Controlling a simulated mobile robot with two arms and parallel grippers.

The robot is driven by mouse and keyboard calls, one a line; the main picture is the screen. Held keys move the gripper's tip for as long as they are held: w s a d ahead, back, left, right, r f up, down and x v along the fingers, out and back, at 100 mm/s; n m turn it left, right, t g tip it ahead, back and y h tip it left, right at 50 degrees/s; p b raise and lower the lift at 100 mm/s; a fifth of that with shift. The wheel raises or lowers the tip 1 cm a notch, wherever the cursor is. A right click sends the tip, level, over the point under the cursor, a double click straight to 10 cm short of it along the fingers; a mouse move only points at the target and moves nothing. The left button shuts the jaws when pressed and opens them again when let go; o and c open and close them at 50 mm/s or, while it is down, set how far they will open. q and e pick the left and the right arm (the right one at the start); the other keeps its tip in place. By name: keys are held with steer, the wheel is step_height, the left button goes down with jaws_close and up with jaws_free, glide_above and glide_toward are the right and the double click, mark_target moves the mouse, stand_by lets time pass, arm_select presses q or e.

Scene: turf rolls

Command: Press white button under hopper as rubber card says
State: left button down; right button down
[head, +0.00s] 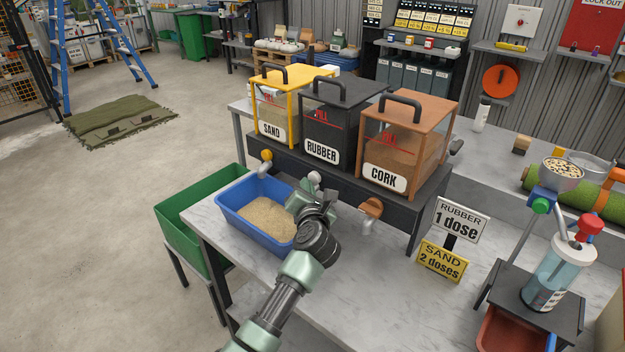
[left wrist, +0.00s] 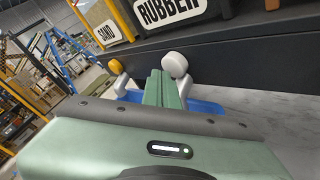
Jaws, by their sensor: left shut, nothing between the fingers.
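The white button (head: 315,178) is under the black hopper marked RUBBER (head: 330,122). In the left wrist view, the round white button (left wrist: 175,65) shows just right of the green fingertips. My left gripper (head: 300,198) is shut and empty, low in front of this button; I cannot tell whether they touch. The fingers (left wrist: 160,90) are together in the wrist view. The rubber card (head: 460,219) reads "RUBBER 1 dose". A blue bin (head: 228,205) holding tan grains stands under the spouts, partly hidden by my gripper. My right gripper is not in view.
Beside it are the SAND hopper (head: 275,110) with a yellow button (head: 266,156) and the CORK hopper (head: 402,150) with an orange button (head: 371,207). A yellow card (head: 441,261) reads "SAND 2 doses". A pump dispenser (head: 552,270) stands right. A green bin (head: 180,222) is left.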

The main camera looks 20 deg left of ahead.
arm_select(q)
steer(key=shift+w+d+r, duration=0.1)
steer(key=shift+w+d, duration=0.1)
steer(key=shift+w, duration=0.35)
stand_by(1.2)
steer(key=shift+s+a+p, duration=0.2)
steer(key=shift+s+p, duration=0.15)
steer(key=shift+s, duration=0.15)
steer(key=shift+s+a+p, duration=0.15)
steer(key=shift+s+p, duration=0.2)
steer(key=shift+s, duration=0.1)
steer(key=s+p, duration=0.1)
steer(key=s+a+p, duration=0.1)
steer(key=s, duration=0.1)
steer(key=s+a+p, duration=0.1)
steer(key=shift+s+p, duration=0.3)
